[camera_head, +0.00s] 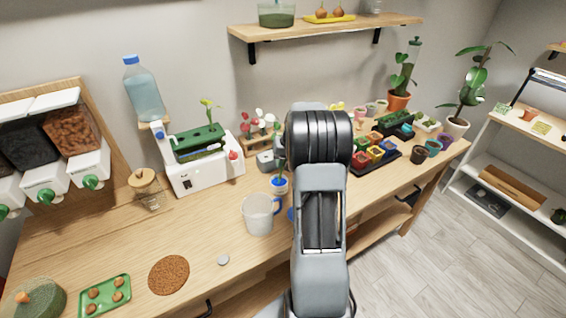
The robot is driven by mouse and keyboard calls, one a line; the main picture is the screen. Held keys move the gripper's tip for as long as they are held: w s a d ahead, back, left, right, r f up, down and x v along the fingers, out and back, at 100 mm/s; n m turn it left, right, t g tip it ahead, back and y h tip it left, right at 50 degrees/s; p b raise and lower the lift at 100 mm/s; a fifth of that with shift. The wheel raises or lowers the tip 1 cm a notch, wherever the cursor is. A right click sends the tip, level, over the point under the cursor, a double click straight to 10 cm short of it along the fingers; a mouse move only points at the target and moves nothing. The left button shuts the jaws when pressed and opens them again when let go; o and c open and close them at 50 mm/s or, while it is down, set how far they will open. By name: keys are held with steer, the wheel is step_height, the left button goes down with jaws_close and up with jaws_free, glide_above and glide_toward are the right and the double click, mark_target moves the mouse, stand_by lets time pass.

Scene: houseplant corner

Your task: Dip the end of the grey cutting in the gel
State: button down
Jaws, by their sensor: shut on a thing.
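My arm rises through the middle of the view, and its dark upper joint hides what lies behind it. My gripper is not visible, so I cannot see its jaws or what they hold. I cannot make out the grey cutting. A small blue and white pot (278,186) stands just left of my arm, with a thin green stem showing above it. I cannot tell whether this pot holds the gel.
A clear jug (259,214) with a blue handle stands close left of my arm. A white machine (201,167) is behind it. A tray of coloured pots (374,154) is right of my arm. The wooden bench (100,245) has free room at front left.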

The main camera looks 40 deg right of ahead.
steer(key=shift+r+p, duration=2.35)
steer(key=shift+r, duration=1.15)
